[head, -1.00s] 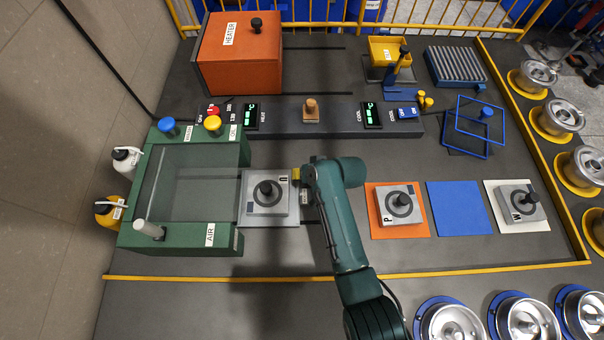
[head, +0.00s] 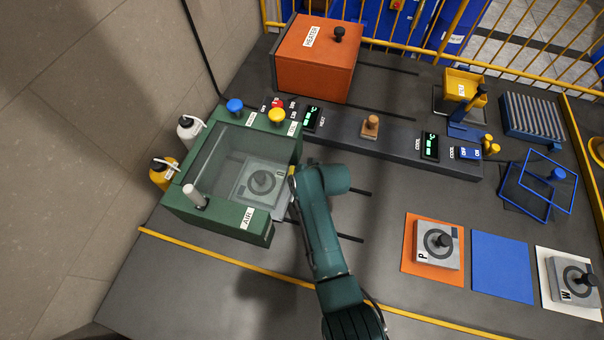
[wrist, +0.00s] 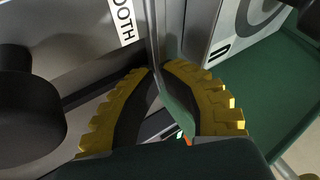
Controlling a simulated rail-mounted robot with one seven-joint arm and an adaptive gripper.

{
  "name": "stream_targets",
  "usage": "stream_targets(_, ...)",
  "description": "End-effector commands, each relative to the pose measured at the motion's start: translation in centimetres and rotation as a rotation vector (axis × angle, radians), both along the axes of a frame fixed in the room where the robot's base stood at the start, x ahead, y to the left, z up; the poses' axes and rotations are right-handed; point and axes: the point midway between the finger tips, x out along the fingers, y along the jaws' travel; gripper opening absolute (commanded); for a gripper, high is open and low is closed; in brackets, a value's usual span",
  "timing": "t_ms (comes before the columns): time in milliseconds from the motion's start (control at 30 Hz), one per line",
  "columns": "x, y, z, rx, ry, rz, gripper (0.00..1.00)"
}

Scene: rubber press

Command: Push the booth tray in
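The booth tray, with a grey mould "U" (head: 260,182) on it, is inside the green booth (head: 225,222) under the clear cover. The mould has a dark round top and knob. My gripper (head: 292,178) is at the booth's right side, its yellow fingertips against the tray's outer end. In the wrist view, the yellow toothed fingers (wrist: 157,70) come together at their tips beside a metal plate with a "BOOTH" label (wrist: 125,20). The gripper looks shut, with nothing clearly held. My arm hides part of the tray's front.
The orange heater (head: 318,60) stands behind, and a control bar (head: 395,142) crosses the table. Moulds "P" (head: 437,246) and "W" (head: 574,286) sit at the right beside a blue mat (head: 502,266). Yellow and white bottles stand left of the booth.

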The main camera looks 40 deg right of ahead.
Motion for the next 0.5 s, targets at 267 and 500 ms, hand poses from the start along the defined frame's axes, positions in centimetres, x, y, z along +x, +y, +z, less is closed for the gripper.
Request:
stream_targets(267,-0.4,0.1,-0.5,0.004,0.010,0.000,0.00)
stream_targets(500,-3.0,-1.5,0.1,0.006,0.012,0.003,0.00)
